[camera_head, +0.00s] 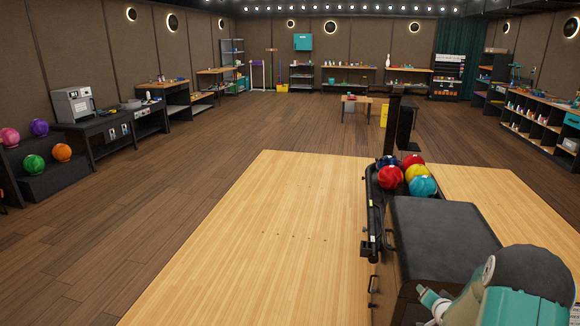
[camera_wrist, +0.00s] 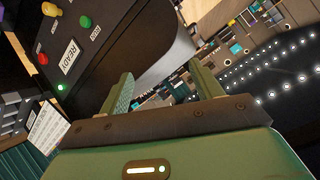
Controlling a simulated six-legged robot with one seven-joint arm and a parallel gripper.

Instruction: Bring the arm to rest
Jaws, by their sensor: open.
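In the wrist view my gripper (camera_wrist: 160,72) is open, with its two green fingers apart and nothing between them. A dark panel (camera_wrist: 105,45) with a "READY" label lies beyond the left finger; I cannot tell whether they touch. In the head view part of my teal arm (camera_head: 510,300) shows at the lower right, in front of the dark ball return cabinet (camera_head: 440,225). The gripper's fingers are not clear there. Several balls, including a red ball (camera_head: 390,177) and a teal ball (camera_head: 422,186), rest in the rack behind the cabinet top.
The panel carries a red button (camera_wrist: 42,58), a yellow button (camera_wrist: 50,9) and a green button (camera_wrist: 85,21). A dark post (camera_head: 391,125) stands behind the balls. The pale wood lane (camera_head: 250,240) left of the cabinet is clear. Shelves and benches line the walls.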

